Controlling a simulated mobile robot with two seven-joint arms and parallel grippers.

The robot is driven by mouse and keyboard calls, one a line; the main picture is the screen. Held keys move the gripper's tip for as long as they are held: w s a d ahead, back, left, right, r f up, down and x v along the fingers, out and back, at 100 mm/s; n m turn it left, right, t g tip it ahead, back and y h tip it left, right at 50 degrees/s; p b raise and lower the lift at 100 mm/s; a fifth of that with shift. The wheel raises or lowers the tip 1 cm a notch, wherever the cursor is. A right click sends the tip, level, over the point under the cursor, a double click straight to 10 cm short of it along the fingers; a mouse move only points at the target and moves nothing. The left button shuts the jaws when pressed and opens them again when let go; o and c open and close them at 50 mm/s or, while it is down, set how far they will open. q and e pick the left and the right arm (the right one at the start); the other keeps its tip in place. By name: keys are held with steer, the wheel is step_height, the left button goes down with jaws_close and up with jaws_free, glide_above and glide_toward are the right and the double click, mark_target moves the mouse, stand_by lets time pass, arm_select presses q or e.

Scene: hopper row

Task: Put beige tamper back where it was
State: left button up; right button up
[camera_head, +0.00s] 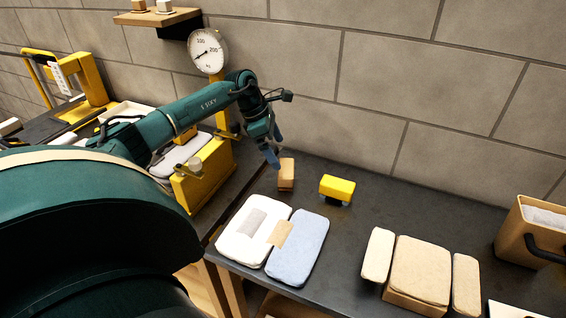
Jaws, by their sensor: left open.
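A small tan-beige block (286,174), which looks like the beige tamper, stands on the dark table near the wall. My left gripper (272,154) is just above and to the left of it, pointing down. The gripper is open and holds nothing that I can see; whether a fingertip touches the block I cannot tell. A yellow block on a dark base (337,188), perhaps another tamper, stands to the right of the beige one.
A white pad (240,232) and a blue pad (300,250) lie in front, joined by a tan patch. Beige pads (420,265) and a tan bin (525,235) are at right. A yellow hopper scale with a dial (208,51) stands left. The table's middle is clear.

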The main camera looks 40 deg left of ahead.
arm_select(q)
steer(key=shift+v, duration=2.2)
arm_select(e)
steer(key=shift+a+r, duration=0.2)
